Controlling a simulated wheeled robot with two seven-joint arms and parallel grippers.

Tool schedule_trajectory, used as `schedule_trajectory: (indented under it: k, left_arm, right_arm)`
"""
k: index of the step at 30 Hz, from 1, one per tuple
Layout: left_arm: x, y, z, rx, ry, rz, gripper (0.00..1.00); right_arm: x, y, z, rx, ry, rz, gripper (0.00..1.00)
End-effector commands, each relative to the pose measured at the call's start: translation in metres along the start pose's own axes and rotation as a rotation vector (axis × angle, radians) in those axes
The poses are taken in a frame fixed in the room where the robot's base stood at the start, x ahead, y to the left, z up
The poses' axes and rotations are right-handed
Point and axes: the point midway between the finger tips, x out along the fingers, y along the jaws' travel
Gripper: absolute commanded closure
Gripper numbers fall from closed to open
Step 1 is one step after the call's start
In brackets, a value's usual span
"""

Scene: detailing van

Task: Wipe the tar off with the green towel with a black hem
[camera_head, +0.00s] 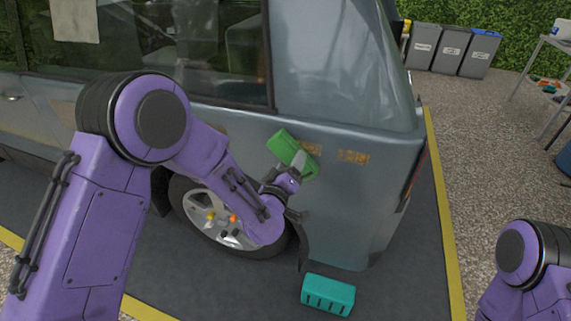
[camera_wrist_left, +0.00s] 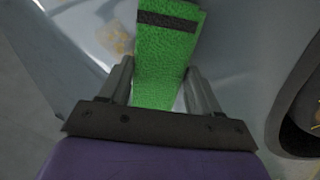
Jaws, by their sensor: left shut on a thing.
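A green towel (camera_head: 287,148) is in my left gripper (camera_head: 293,174), held up at the rear side of the grey van. In the left wrist view the towel (camera_wrist_left: 162,65) runs between the two fingers of my left gripper (camera_wrist_left: 161,88), and its black hem (camera_wrist_left: 167,21) crosses near the far end. Brownish tar patches mark the van's side: one (camera_head: 353,157) lies right of the towel, and another (camera_head: 312,149) is beside it, partly hidden by it. A brownish patch (camera_wrist_left: 120,41) also shows left of the towel in the left wrist view. My right gripper is out of view.
The van's rear wheel (camera_head: 215,220) is below and left of the towel. A teal crate (camera_head: 328,295) stands on the dark mat (camera_head: 405,285). Several bins (camera_head: 450,48) and a table (camera_head: 553,45) stand at the back right.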

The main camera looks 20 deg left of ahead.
Motion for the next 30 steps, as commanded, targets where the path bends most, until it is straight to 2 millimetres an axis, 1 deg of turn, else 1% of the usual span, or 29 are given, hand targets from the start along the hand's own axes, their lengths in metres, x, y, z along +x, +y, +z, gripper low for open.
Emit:
schedule_trajectory:
  k: [4, 11, 18, 26, 30]
  left_arm:
    - [0.001, 0.012, 0.012, 0.001, -0.002, 0.002, 0.71]
    - [0.002, 0.019, 0.019, 0.001, -0.001, 0.003, 0.71]
    - [0.000, 0.036, 0.036, 0.001, -0.001, 0.003, 0.71]
    - [0.000, 0.044, 0.045, 0.001, -0.001, 0.001, 0.71]
    - [0.001, 0.055, 0.056, 0.001, -0.002, 0.002, 0.71]
  right_arm:
    - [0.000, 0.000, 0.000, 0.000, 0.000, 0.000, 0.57]
    - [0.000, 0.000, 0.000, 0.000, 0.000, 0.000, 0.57]
    - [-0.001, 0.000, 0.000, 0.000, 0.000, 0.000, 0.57]
    - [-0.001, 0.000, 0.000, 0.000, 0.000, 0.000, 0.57]
    - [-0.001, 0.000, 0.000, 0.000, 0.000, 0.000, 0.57]
